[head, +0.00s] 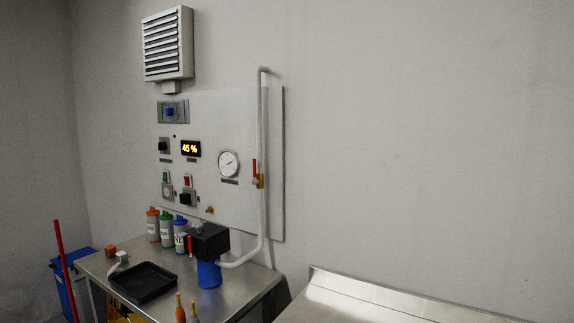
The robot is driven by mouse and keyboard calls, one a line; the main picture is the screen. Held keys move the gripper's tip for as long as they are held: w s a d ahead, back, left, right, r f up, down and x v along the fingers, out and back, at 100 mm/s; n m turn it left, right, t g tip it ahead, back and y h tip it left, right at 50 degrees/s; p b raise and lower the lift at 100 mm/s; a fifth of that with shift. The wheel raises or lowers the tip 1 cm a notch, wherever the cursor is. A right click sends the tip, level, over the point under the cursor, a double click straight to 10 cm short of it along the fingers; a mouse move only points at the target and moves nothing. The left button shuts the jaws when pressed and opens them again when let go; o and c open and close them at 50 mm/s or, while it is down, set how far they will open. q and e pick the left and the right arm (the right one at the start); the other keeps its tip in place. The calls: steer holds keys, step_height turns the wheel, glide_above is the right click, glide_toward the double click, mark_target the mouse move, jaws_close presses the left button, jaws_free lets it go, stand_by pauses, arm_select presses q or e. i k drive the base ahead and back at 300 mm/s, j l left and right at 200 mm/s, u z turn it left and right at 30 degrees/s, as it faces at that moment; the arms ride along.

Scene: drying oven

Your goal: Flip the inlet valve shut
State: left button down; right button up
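A valve with a red lever (254,167) and a brass body (260,182) sits on the white vertical pipe (264,120) at the right side of the wall panel. Its lever stands upright, roughly in line with the pipe. A second, smaller red lever (190,245) shows at the front of the black box (209,240) on the steel table. No label tells which one is the inlet valve. Neither of my grippers is in view.
The wall panel (220,120) carries a "45 %" display (191,148), a round gauge (228,164) and several switches. The steel table (255,283) below holds several bottles, a black tray (143,282) and a blue container (208,274). Another steel surface (370,300) is bare at lower right.

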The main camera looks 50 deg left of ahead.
mark_target(255, 182)
steer(key=k+j, duration=0.1)
steer(key=j, duration=0.35)
steer(key=k+j+z, duration=0.15)
steer(key=j, duration=0.25)
steer(key=k+j, duration=0.1)
steer(key=j, duration=0.35)
steer(key=k+j+z, duration=0.1)
steer(key=j, duration=0.35)
steer(key=k+j, duration=0.2)
steer(key=j, duration=0.2)
steer(key=k+j+z, duration=0.15)
steer(key=j, duration=0.25)
steer(key=k+j, duration=0.2)
steer(key=j, duration=0.2)
steer(key=k+j+z, duration=0.1)
steer(key=j, duration=0.3)
steer(key=k, duration=0.05)
